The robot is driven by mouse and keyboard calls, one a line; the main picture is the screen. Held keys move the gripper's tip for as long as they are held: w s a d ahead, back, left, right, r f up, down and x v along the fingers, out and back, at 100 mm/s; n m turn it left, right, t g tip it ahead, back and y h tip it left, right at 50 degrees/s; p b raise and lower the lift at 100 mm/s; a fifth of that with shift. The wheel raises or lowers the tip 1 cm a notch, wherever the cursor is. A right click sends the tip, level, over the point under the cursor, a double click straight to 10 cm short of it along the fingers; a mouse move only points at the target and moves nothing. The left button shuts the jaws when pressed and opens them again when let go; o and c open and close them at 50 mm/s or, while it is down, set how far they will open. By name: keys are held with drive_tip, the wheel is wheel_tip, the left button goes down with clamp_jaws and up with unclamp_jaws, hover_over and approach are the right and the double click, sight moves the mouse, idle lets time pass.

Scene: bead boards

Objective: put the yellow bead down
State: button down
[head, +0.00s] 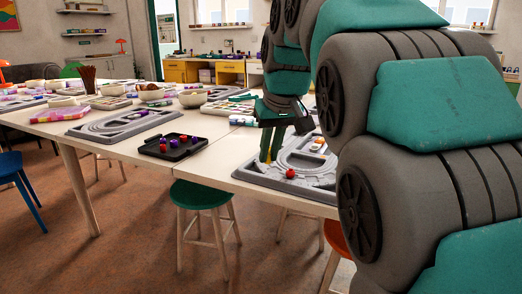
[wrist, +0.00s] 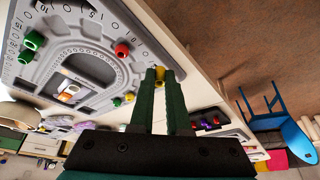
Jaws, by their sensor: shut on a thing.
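My gripper (wrist: 161,77) is shut on the yellow bead (wrist: 160,73), which shows between the fingertips in the wrist view. In the head view my gripper (head: 270,155) points down at the left part of the grey bead board (head: 258,177), and its fingers mostly hide the bead. Whether the bead touches the board or hangs just above it, I cannot tell. The board also shows in the wrist view (wrist: 95,38), with a curved groove and printed numbers. A red bead (head: 290,173) sits near the board's front edge; it also shows in the wrist view (wrist: 122,49).
A black tray (head: 165,155) of red and purple beads lies on the table left of my gripper. Another grey board (head: 125,124) lies behind it. Green beads (wrist: 33,40) stand on the near board. A green stool (head: 201,194) is below the table edge.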

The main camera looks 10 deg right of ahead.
drive_tip(key=w, duration=0.3)
drive_tip(key=w+d, duration=0.1)
drive_tip(key=w, duration=0.3)
drive_tip(key=w+d+f, duration=0.1)
drive_tip(key=w, duration=0.2)
drive_tip(key=shift+w+d+p, duration=0.15)
drive_tip(key=shift+w+p, duration=0.1)
drive_tip(key=shift+p, duration=0.05)
drive_tip(key=shift+f, duration=1.8)
drive_tip(key=shift+f, duration=0.1)
drive_tip(key=shift+f, duration=0.1)
drive_tip(key=c, duration=0.9)
unclamp_jaws()
drive_tip(key=shift+r, duration=0.4)
drive_tip(key=v, duration=1.1)
drive_tip(key=shift+s+r, duration=0.1)
drive_tip(key=shift+r, duration=0.2)
